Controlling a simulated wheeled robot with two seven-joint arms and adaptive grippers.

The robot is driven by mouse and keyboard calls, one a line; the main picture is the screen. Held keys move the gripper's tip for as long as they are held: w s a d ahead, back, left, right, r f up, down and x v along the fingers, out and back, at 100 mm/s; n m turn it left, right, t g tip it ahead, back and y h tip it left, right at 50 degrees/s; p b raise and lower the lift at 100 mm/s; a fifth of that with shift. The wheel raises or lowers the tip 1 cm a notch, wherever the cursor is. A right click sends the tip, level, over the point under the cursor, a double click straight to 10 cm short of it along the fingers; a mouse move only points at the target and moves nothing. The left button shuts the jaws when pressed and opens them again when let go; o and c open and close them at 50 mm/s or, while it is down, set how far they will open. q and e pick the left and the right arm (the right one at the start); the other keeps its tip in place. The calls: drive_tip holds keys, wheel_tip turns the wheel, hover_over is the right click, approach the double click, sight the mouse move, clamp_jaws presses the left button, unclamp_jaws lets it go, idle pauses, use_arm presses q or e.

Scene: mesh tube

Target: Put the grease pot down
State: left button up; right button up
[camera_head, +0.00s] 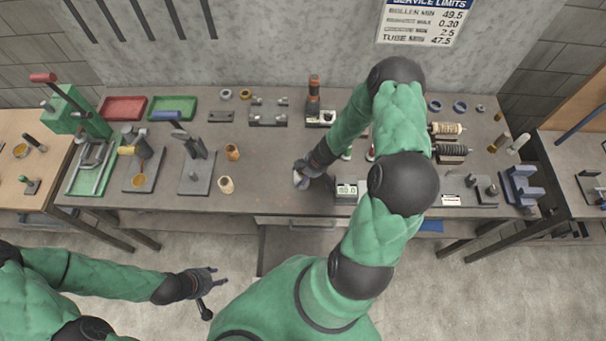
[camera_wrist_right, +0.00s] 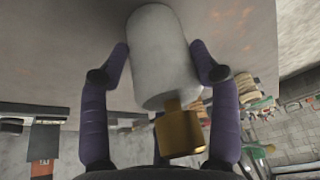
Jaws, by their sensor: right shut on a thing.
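A pale grey-white cylinder, which I take as the grease pot (camera_wrist_right: 162,62), is between the two purple fingers of my right gripper (camera_head: 305,172). The fingers press on it from both sides in the right wrist view. A brass-coloured block (camera_wrist_right: 180,133) shows at the near end of the pot; I cannot tell whether it is part of it. My left gripper (camera_head: 218,283) is open and empty, in front of the bench, over the floor.
Red (camera_head: 124,108) and green (camera_head: 172,107) trays, a green press (camera_head: 78,112) and stands fill the left. Rollers and a blue holder (camera_head: 522,186) are at right.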

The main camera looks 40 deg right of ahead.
drive_tip(key=o, duration=1.4)
drive_tip(key=p+v, duration=0.6)
drive_tip(key=v, duration=0.6)
drive_tip(key=shift+r+p, duration=0.1)
drive_tip(key=shift+p, duration=0.2)
drive_tip(key=a+f+m+g+y, duration=0.1)
drive_tip(key=a+m, duration=0.2)
drive_tip(key=a, duration=0.6)
drive_tip(key=a+f+m+y, duration=0.2)
drive_tip(key=a, duration=0.7)
drive_tip(key=shift+s+a+f+m+g+h, duration=0.3)
drive_tip(key=shift+s+a+f+m, duration=0.4)
drive_tip(key=shift+s+a, duration=0.7)
drive_tip(key=shift+s+a+f+m+g+h, duration=0.25)
drive_tip(key=shift+s+a+f+m+g, duration=0.2)
drive_tip(key=shift+s+a+m, duration=0.85)
drive_tip(key=shift+s+a+f+m+g+h, duration=0.25)
drive_tip(key=shift+s+a+f+m+g, duration=0.2)
drive_tip(key=shift+s+a, duration=1)
drive_tip(key=shift+w+a, duration=0.35)
drive_tip(key=shift+w, duration=0.05)
